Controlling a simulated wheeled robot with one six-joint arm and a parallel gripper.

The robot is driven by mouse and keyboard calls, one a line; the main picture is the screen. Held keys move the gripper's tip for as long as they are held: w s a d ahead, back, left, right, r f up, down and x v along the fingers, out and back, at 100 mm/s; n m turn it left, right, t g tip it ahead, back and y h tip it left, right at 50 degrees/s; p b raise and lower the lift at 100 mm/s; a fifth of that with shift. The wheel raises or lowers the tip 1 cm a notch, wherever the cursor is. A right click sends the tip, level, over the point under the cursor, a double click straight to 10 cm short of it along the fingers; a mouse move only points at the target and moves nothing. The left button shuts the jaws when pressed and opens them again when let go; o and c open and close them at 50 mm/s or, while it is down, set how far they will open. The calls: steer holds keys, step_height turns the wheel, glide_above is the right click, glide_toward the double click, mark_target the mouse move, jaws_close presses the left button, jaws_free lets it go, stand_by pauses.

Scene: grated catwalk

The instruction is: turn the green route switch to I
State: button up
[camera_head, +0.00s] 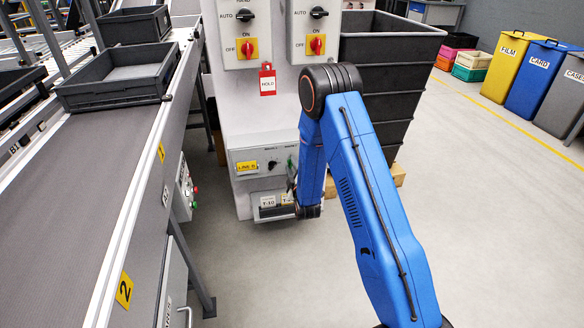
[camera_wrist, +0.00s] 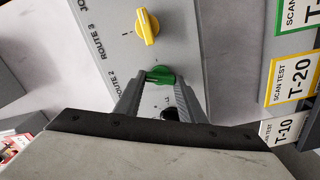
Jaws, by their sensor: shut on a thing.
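The green route switch (camera_wrist: 161,74) is on a grey panel (camera_wrist: 190,28) in the wrist view, beside the printed label ROUTE 2. My gripper (camera_wrist: 160,80) has a finger on each side of its knob and is shut on it. The fingers hide part of the knob and its markings, so I cannot tell which mark it points to. In the head view my arm hides most of the gripper; a small bit of the green switch (camera_head: 291,163) shows beside the arm.
A yellow switch (camera_wrist: 147,27) sits by ROUTE 3, and a dark knob (camera_wrist: 171,113) lies between my fingers' bases. Tags T-20 (camera_wrist: 294,80) and T-10 (camera_wrist: 286,129) are at the right. A conveyor (camera_head: 85,165) runs left of the cabinet; a dark bin (camera_head: 385,75) stands behind my arm.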

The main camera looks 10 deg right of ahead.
steer(key=shift+a+f+n, duration=0.1)
steer(key=shift+f+n, duration=0.05)
steer(key=shift+n, duration=2.15)
steer(key=o, duration=1)
steer(key=shift+o, duration=0.2)
